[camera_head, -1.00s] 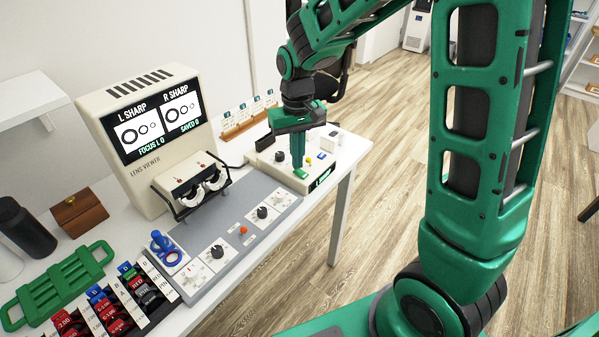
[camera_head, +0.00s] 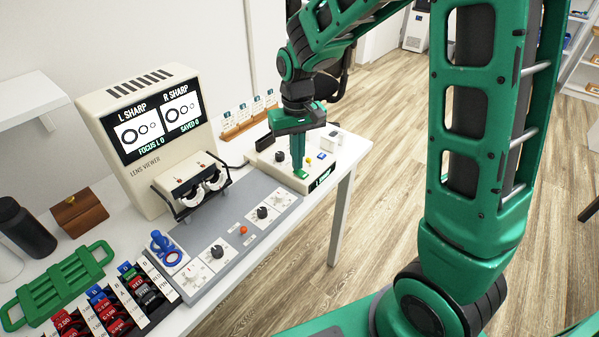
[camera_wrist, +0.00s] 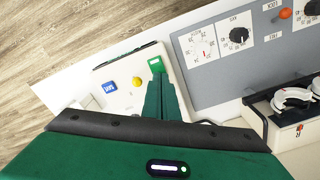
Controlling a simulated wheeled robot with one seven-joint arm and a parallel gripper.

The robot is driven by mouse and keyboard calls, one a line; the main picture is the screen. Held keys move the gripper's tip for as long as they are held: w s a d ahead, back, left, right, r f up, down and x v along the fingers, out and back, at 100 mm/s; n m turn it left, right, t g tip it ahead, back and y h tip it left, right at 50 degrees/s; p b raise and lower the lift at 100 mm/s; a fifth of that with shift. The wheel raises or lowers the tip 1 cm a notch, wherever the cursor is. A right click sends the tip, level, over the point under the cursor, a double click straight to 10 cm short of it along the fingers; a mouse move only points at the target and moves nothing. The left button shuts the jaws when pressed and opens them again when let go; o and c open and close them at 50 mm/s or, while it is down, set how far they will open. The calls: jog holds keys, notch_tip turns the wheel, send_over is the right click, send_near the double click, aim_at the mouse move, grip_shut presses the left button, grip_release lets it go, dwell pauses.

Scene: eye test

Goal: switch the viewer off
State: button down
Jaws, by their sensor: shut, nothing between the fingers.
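The cream lens viewer (camera_head: 140,130) stands against the wall in the head view. Its screen (camera_head: 152,120) is lit and reads L SHARP, R SHARP, FOCUS L 0 and SAVED 0. A cream control box (camera_head: 265,160) sits at the table's right end, with a yellow button (camera_head: 308,160) and a blue SAVE button (camera_head: 322,155), also in the wrist view (camera_wrist: 109,87). My gripper (camera_head: 299,172) is shut and empty, pointing down over the box. A bright green patch (camera_wrist: 156,64) shows at its fingertips; I cannot tell whether it is a button or whether they touch it.
A green rack (camera_head: 60,280), lens trays (camera_head: 160,283) and a wooden box (camera_head: 80,210) are further left. Open floor lies right of the table.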

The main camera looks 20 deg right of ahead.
jog(key=shift+f, duration=0.45)
dwell(0.3)
notch_tip(320, 180, up, 7)
dwell(0.9)
dwell(0.4)
jog(key=s+d+m, duration=0.2)
jog(key=s+d, duration=0.4)
jog(key=s, duration=0.3)
jog(key=s+d+r+m, duration=0.1)
jog(key=s+d+m, duration=0.1)
jog(key=s+d, duration=0.4)
jog(key=s+d+m, duration=0.2)
jog(key=s+d, duration=0.4)
jog(key=s, duration=0.6)
jog(key=shift+s+r, duration=0.35)
jog(key=shift+s, duration=0.05)
jog(key=shift+d, duration=0.1)
